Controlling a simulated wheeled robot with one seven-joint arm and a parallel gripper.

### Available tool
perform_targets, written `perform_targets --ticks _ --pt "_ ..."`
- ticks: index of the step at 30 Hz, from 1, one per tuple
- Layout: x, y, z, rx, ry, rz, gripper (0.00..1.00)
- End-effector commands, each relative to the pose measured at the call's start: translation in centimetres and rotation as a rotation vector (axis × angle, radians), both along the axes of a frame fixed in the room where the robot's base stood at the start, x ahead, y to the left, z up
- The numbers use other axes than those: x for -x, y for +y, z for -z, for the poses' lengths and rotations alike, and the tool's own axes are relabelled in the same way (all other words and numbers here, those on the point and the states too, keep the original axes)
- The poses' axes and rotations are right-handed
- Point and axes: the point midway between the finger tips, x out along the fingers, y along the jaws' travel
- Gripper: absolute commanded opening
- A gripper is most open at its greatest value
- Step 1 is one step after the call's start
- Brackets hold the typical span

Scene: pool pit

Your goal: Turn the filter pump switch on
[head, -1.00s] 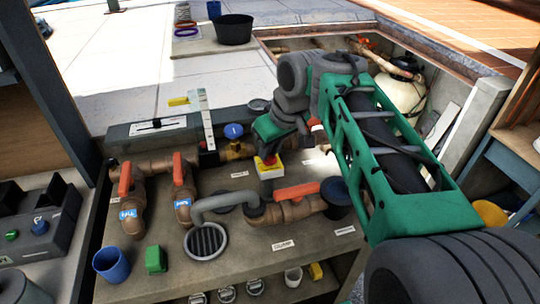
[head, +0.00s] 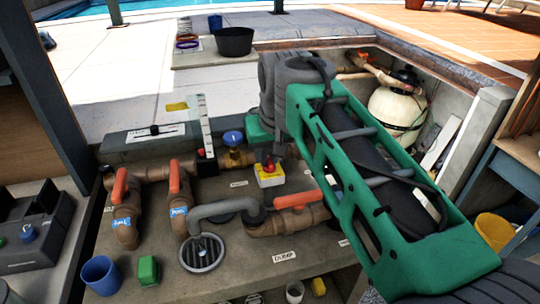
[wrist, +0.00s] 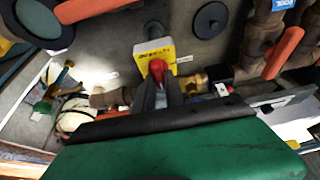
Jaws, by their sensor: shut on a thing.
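The switch box (head: 270,181) is white and yellow and stands on the bench, behind the orange-handled pipe. A red knob (head: 268,165) is on its top. In the wrist view, the yellow box (wrist: 150,52) and the red knob (wrist: 158,68) show just beyond my fingers. My gripper (wrist: 157,88) points at the knob, its narrow dark fingers closed together on it. In the head view, my green and grey arm hides most of my gripper (head: 275,152). The knob's exact turn angle is hard to read.
Pipes with orange handles (head: 174,176) stand left of the box, and an orange lever (head: 297,196) lies close in front. A blue-topped valve (head: 233,137) is just behind left. A grey drain (head: 201,252), blue cup (head: 101,275) and green block (head: 148,270) are at the front.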

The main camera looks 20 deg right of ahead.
Motion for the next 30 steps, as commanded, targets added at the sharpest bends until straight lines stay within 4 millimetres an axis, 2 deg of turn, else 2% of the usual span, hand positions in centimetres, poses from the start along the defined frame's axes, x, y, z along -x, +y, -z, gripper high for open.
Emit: perform_targets --ticks 1,5,6,13,23,26,30 --pt "0.2 0.0 0.7 0.0 0.019 0.002 0.0" --pt "0.2 0.0 0.7 0.0 0.019 0.002 0.0" --pt "0.2 0.0 0.7 0.0 0.019 0.002 0.17" --pt "0.2 -0.1 0.8 0.0 0.019 0.002 0.36" --pt "0.1 0.0 0.2 0.0 0.007 0.001 0.36" --pt "0.5 0.0 -0.9 0.0 0.005 0.0 0.36" --pt "1.6 0.0 -3.6 0.0 0.005 0.001 0.36"
